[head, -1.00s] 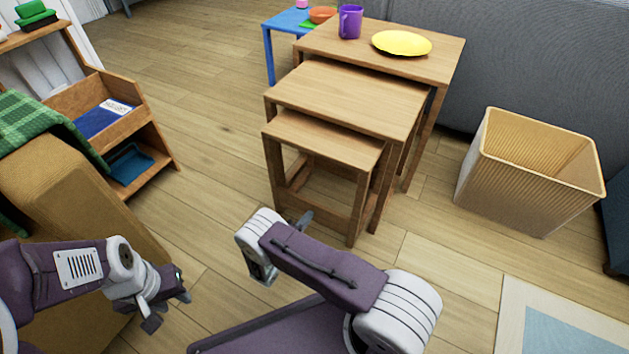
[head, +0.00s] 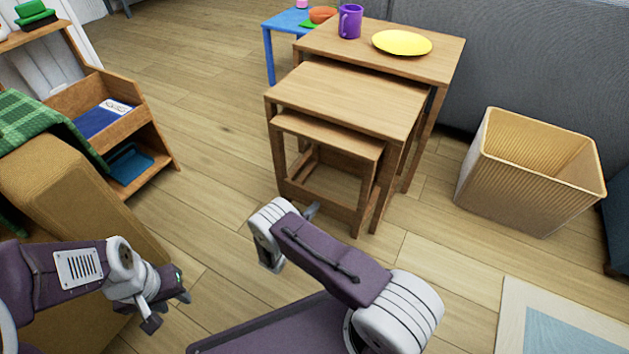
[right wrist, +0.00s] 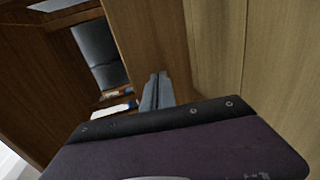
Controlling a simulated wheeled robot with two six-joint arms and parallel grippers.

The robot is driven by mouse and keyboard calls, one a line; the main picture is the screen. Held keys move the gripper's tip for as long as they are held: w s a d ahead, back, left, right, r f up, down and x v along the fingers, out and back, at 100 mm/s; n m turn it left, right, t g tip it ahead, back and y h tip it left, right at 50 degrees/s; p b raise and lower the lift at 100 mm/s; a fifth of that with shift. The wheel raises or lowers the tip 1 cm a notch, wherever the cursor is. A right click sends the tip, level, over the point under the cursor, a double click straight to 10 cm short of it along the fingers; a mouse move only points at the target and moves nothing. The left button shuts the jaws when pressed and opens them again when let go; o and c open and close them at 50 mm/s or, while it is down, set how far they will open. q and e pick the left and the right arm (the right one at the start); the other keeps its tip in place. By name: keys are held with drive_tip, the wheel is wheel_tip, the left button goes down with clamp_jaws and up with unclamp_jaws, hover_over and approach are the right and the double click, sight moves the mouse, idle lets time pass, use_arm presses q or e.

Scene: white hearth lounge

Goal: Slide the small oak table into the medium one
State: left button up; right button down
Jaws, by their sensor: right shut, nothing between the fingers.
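The small oak table (head: 328,132) stands upright, partly under the medium oak table (head: 350,95); only a front strip of its top shows. The medium table is itself partly under the large oak table (head: 440,50). My right gripper (head: 311,210) is low in front of the small table, by its lower front rail; its tips are partly hidden behind my arm. In the right wrist view its fingers (right wrist: 156,90) are together and empty, against wooden surfaces; I cannot tell whether they touch. My left gripper (head: 172,310) is open and empty at lower left, away from the tables.
A purple mug (head: 350,22) and a yellow plate (head: 402,43) stand on the large table. A ribbed bin (head: 480,185) is at right, a grey sofa (head: 540,60) behind. A wooden shelf (head: 160,145) and a brown armrest (head: 70,180) are at left. The floor between is clear.

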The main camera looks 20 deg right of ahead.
sight(320, 199)
drive_tip(key=shift+r+b+x, duration=0.15)
drive_tip(key=shift+r+x, duration=0.05)
drive_tip(key=shift+x, duration=0.9)
drive_tip(key=shift+r+b+x, duration=0.15)
drive_tip(key=shift+r+x, duration=0.05)
drive_tip(key=shift+x, duration=0.85)
drive_tip(key=shift+w+d, duration=0.1)
drive_tip(key=shift+d, duration=0.05)
drive_tip(key=s+a+r+p, duration=0.1)
drive_tip(key=p, duration=0.1)
drive_tip(key=s+a+r+p, duration=0.1)
drive_tip(key=a+r+p, duration=0.1)
drive_tip(key=shift+s+a+p, duration=0.2)
drive_tip(key=shift+p, duration=0.2)
drive_tip(key=shift+s+a, duration=0.3)
drive_tip(key=shift+s, duration=0.05)
